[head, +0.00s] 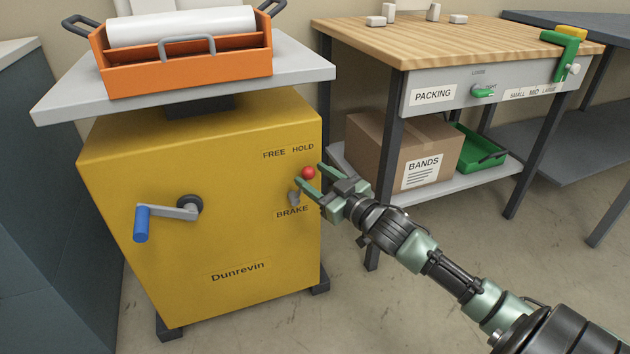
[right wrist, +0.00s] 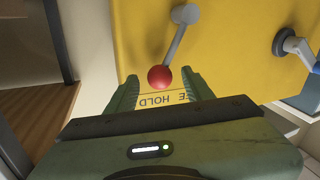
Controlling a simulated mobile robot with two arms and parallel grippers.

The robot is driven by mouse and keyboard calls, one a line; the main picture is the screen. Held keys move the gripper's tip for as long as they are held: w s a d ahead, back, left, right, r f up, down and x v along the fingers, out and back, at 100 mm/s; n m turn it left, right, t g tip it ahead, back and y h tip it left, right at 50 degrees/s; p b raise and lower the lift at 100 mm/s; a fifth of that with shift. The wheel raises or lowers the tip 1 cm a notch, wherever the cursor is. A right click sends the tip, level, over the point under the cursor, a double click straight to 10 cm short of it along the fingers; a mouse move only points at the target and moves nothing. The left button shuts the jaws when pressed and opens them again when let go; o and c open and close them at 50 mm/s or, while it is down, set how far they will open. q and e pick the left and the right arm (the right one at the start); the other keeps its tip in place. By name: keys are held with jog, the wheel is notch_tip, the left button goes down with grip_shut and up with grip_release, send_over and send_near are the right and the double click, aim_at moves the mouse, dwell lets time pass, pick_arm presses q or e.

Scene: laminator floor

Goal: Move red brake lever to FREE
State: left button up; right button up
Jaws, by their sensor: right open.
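The brake lever is a grey arm with a red ball knob (head: 308,173) on the front of the yellow machine (head: 240,240), above the word BRAKE. It tilts up and right, with the knob below the word HOLD; FREE is printed to the left. My right gripper (head: 311,175) is open at the lever, its fingers on either side of the knob. In the right wrist view the red knob (right wrist: 160,77) sits between the fingertips, close to the HOLD lettering; I cannot tell whether they touch it. FREE is partly hidden by a finger there. My left gripper is out of view.
A crank with a blue handle (head: 142,224) sticks out on the machine's left front. An orange tray (head: 185,79) holding a white roll stands on the machine's grey top. A packing bench (head: 450,42) stands to the right, with a cardboard box (head: 375,150) and green tray (head: 482,150) below.

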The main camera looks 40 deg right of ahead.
grip_shut()
jog(key=shift+f, duration=0.1)
dwell(1.4)
